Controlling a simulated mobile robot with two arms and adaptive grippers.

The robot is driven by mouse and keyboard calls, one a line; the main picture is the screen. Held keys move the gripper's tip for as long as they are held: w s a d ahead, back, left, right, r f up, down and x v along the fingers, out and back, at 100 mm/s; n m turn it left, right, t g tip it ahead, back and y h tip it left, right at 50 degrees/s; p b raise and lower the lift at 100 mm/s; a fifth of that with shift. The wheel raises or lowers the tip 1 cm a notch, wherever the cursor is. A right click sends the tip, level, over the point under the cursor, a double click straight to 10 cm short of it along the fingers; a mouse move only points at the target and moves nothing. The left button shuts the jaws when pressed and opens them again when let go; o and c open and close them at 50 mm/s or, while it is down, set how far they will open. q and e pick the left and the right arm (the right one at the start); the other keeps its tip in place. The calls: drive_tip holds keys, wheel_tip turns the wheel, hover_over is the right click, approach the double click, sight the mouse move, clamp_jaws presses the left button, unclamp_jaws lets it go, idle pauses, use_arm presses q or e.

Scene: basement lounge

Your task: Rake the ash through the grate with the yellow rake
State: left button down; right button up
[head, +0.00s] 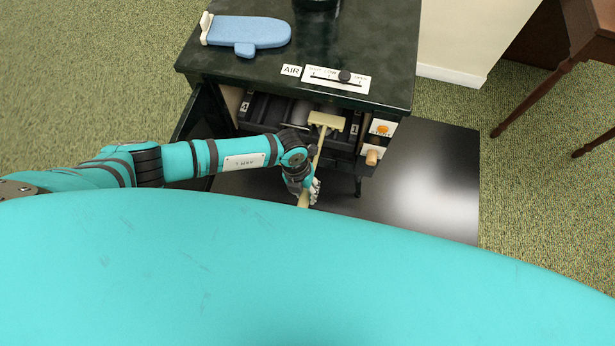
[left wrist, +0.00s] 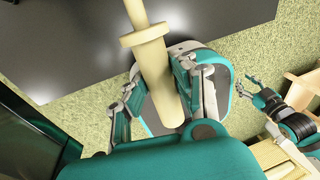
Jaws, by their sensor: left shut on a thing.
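The yellow rake's pale head (head: 326,121) is at the open front of the dark stove (head: 240,68), just under its top's front edge. Its handle slopes down toward me into my left gripper (head: 307,193). In the left wrist view the rake's thick, collared handle (left wrist: 148,50) lies between the two fingers of my left gripper (left wrist: 155,95), which is shut on it. The stove's inside (head: 262,110) is dark; I cannot make out the ash or grate bars clearly. My right gripper (left wrist: 258,92) shows at the right of the left wrist view, empty with its fingers apart.
The stove door (head: 195,125) stands open at the left. A blue mitt (head: 250,32) and an AIR slider (head: 345,77) are on top. An orange button (head: 383,130) and wooden knob (head: 373,157) sit right of the opening. A black floor plate (head: 430,170) lies below; wooden table legs (head: 530,100) stand right.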

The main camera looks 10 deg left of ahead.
use_arm(q)
drive_tip(key=s+r+p, duration=0.1)
drive_tip(key=s+p, duration=0.8)
drive_tip(key=s, duration=0.6)
drive_tip(key=shift+s+a+r, duration=0.15)
drive_tip(key=shift+s+a, duration=0.05)
drive_tip(key=shift+s, duration=0.1)
